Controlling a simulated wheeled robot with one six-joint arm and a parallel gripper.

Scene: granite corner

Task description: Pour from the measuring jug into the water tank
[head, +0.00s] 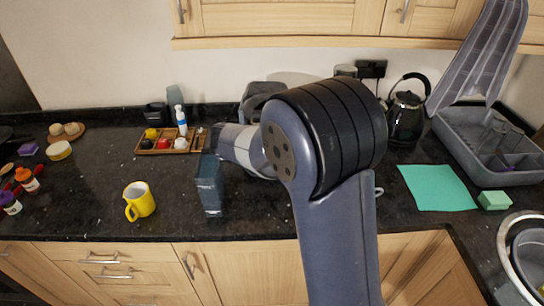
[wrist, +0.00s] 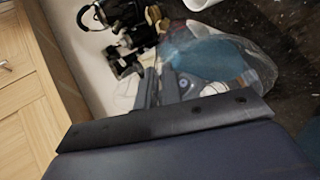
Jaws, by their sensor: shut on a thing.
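The measuring jug (wrist: 243,62) is clear and shows large in the wrist view, just beyond my fingers. My gripper (wrist: 168,90) is shut on it. The wrist picture is rolled, with the cabinets on its left. A blue patch shows in or through the jug's clear wall; I cannot tell whether it is water or something behind. In the head view my arm hides the jug and my fingertips. A dark bluish upright block shows at the arm's left end; I cannot tell whether it is part of my gripper. I cannot make out the water tank for certain.
A yellow mug (head: 143,203) stands front left. A wooden tray (head: 150,150) with small items and a bottle (head: 181,121) is behind it. A black kettle (head: 406,118), a green mat (head: 437,187), a sponge (head: 494,200) and a grey rack (head: 470,150) are to the right.

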